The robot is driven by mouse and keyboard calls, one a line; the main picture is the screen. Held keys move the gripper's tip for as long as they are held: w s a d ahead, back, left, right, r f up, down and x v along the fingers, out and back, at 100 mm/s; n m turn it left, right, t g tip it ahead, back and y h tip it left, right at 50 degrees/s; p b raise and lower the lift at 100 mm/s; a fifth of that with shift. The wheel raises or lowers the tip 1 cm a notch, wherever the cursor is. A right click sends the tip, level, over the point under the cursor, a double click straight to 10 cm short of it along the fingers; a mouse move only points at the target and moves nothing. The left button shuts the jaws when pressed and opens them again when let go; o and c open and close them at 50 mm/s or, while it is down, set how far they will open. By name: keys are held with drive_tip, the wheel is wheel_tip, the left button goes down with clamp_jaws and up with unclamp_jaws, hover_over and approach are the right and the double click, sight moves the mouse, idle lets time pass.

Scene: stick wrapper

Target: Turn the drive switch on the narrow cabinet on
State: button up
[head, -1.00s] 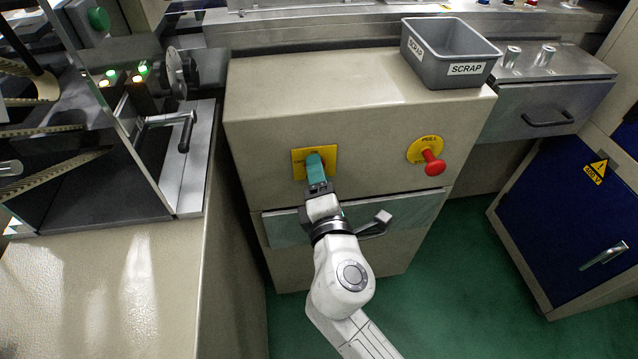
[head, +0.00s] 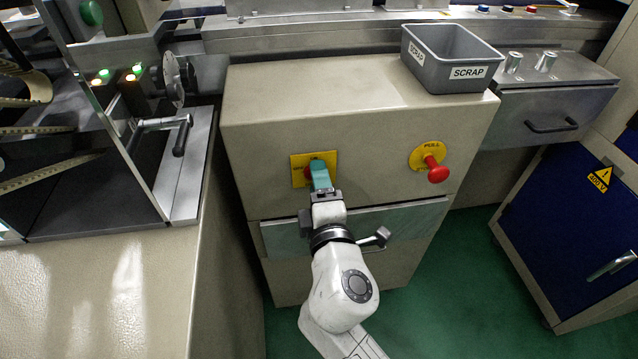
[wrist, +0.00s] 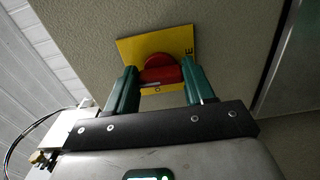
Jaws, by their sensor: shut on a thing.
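The drive switch is a red knob (wrist: 160,72) on a yellow plate (head: 299,173), on the front of the beige narrow cabinet (head: 290,110). My gripper (head: 321,178) reaches up to it from below, its teal fingers covering much of the knob in the head view. In the wrist view, my gripper's fingers (wrist: 158,88) stand on either side of the red knob and are shut on it. The plate's lettering is too small or covered to read, and I cannot tell which mark the knob points to.
A red mushroom button (head: 437,172) on a yellow disc sits to the right on the same front. A grey scrap bin (head: 425,72) stands on top. A drawer front (head: 405,222) lies below the switch. A blue cabinet (head: 565,220) stands right; green floor between is clear.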

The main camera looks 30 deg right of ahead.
drive_tip(key=o, duration=1)
drive_tip(key=shift+o, duration=0.2)
drive_tip(key=shift+s, duration=0.1)
drive_tip(key=v, duration=1)
drive_tip(key=shift+s, duration=0.3)
drive_tip(key=shift+a, duration=0.1)
drive_tip(key=s+d+f+m+g+h, duration=0.1)
drive_tip(key=s+d+f+m+g, duration=0.35)
drive_tip(key=d+f, duration=0.25)
drive_tip(key=s+d+f+m+g, duration=0.3)
drive_tip(key=d+f+m+g, duration=0.2)
drive_tip(key=d+f+m, duration=0.15)
drive_tip(key=s+a+f+m+g+y, duration=0.35)
drive_tip(key=s+f+g+y, duration=0.3)
drive_tip(key=s+f, duration=0.4)
wheel_tip(320, 180, up, 23)
drive_tip(key=s+p, duration=0.1)
drive_tip(key=p, duration=2)
drive_tip(key=shift+s+d, duration=0.2)
drive_tip(key=shift+d, duration=0.15)
